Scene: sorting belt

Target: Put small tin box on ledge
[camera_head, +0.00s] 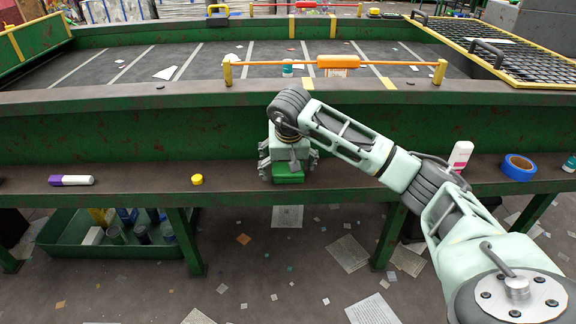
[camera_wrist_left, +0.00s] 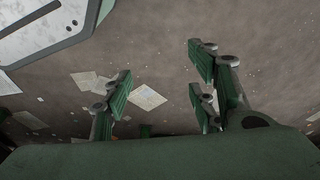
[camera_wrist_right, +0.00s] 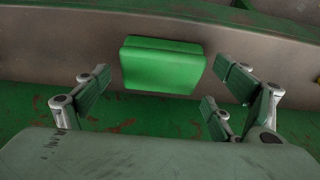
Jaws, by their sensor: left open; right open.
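The small tin box is a green box (camera_head: 289,172) on the green ledge (camera_head: 130,184) along the front of the belt frame. In the right wrist view the green box (camera_wrist_right: 163,65) lies ahead of and between the spread fingers, and I see no finger touching it. My right gripper (camera_head: 288,164) is open and reaches down over the box, hiding part of it; its fingers also show in the right wrist view (camera_wrist_right: 165,98). My left gripper (camera_wrist_left: 160,95) is open and empty above the paper-strewn floor; it does not show in the head view.
On the ledge are a purple-and-white tube (camera_head: 71,180), a yellow cap (camera_head: 197,180), a pink-and-white bottle (camera_head: 461,155) and a blue tape roll (camera_head: 518,167). A green bin (camera_head: 75,250) with cans stands below. An orange-barred gate (camera_head: 335,63) rises behind. The ledge between cap and box is clear.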

